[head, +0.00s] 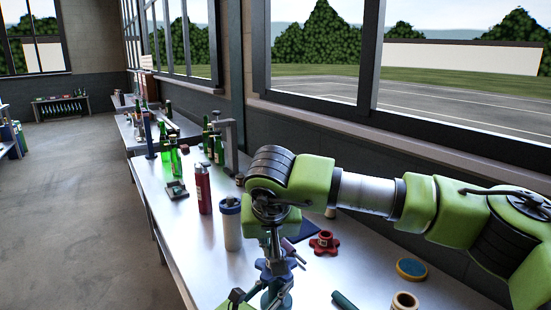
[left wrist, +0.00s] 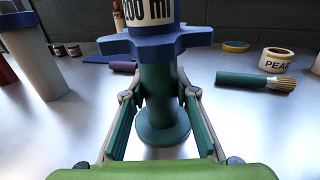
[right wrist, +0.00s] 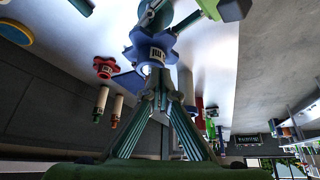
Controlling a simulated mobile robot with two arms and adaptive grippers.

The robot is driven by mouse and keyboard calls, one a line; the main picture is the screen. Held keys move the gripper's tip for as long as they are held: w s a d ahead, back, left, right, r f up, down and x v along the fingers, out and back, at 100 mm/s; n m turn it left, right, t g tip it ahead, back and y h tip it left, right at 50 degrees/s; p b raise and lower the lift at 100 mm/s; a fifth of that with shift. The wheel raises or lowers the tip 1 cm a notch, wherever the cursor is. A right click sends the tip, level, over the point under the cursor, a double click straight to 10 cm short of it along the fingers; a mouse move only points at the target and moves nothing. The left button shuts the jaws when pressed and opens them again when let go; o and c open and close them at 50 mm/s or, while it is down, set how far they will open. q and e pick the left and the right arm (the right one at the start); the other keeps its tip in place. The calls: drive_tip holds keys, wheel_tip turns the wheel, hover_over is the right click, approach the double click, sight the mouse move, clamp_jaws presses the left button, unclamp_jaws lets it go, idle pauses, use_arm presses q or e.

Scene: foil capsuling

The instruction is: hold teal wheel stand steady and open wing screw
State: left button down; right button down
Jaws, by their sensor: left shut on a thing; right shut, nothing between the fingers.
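The teal wheel stand (left wrist: 161,105) stands upright on its round foot in the left wrist view, with a blue star-shaped wheel (left wrist: 155,42) on top. The wheel bears a white label with black print. My left gripper (left wrist: 161,97) is shut on the teal post below the wheel. In the head view the stand (head: 278,296) is partly covered by the right arm. My right gripper (right wrist: 160,82) is shut and empty, its fingertips close to the blue wheel (right wrist: 142,47); I cannot tell whether they touch. I cannot clearly make out the wing screw.
Near the stand are a red star knob (head: 323,243), a blue-and-yellow ring (head: 411,268), a cream roll (head: 404,301) and a teal-handled brush (left wrist: 250,80). A white bottle (head: 231,228) and a red bottle (head: 203,190) stand to the left. Free table (head: 205,255) lies at front left.

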wheel_tip(320, 180, up, 6)
drive_tip(key=shift+r, duration=0.15)
idle(0.4)
drive_tip(key=shift+d, duration=0.15)
wheel_tip(320, 180, down, 6)
drive_tip(key=d, duration=0.2)
idle(0.6)
drive_tip(key=shift+w+a, duration=0.3)
drive_tip(key=shift+w, duration=0.2)
idle(0.9)
